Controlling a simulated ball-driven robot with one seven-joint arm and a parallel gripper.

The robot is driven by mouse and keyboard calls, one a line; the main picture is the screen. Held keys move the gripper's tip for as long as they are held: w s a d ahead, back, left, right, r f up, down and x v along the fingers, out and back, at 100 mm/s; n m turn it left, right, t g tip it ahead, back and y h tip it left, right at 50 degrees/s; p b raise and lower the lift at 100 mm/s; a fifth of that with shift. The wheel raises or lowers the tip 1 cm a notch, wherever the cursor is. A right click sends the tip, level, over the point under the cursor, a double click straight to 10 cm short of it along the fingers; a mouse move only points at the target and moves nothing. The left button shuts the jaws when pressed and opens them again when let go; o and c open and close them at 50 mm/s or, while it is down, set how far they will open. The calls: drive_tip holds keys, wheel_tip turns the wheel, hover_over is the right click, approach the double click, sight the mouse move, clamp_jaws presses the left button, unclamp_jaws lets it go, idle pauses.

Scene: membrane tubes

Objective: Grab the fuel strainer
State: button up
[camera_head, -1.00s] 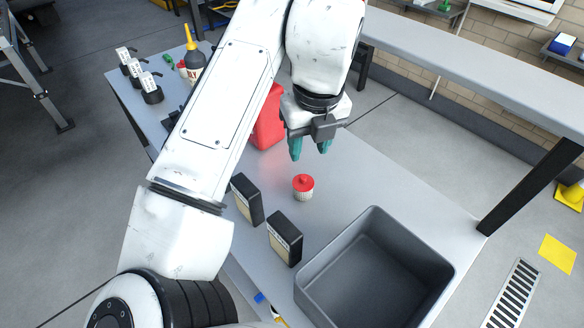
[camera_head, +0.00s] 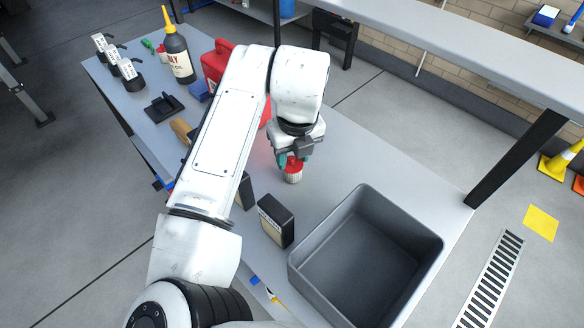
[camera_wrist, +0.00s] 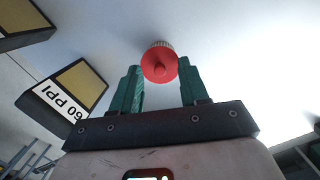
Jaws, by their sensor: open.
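The fuel strainer (camera_head: 292,177) looks like a small white ribbed cylinder with a red knobbed top. It stands upright on the grey workbench (camera_head: 338,160). My gripper (camera_head: 294,160) points down right above it, with its teal fingers around or just over the red top. In the wrist view the strainer's red top (camera_wrist: 159,64) shows between and slightly beyond the two fingertips, with a gap on each side. My gripper is open and holds nothing. Part of the red top is hidden by a finger in the head view.
A grey open bin (camera_head: 365,255) stands close to the right. A dark box (camera_head: 276,222) stands nearby at the left, with another partly behind my arm. A red jug (camera_head: 216,62) and an oil bottle (camera_head: 178,55) stand at the far end.

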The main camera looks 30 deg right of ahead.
drive_tip(key=shift+f, duration=0.2)
drive_tip(key=shift+c, duration=0.2)
clamp_jaws()
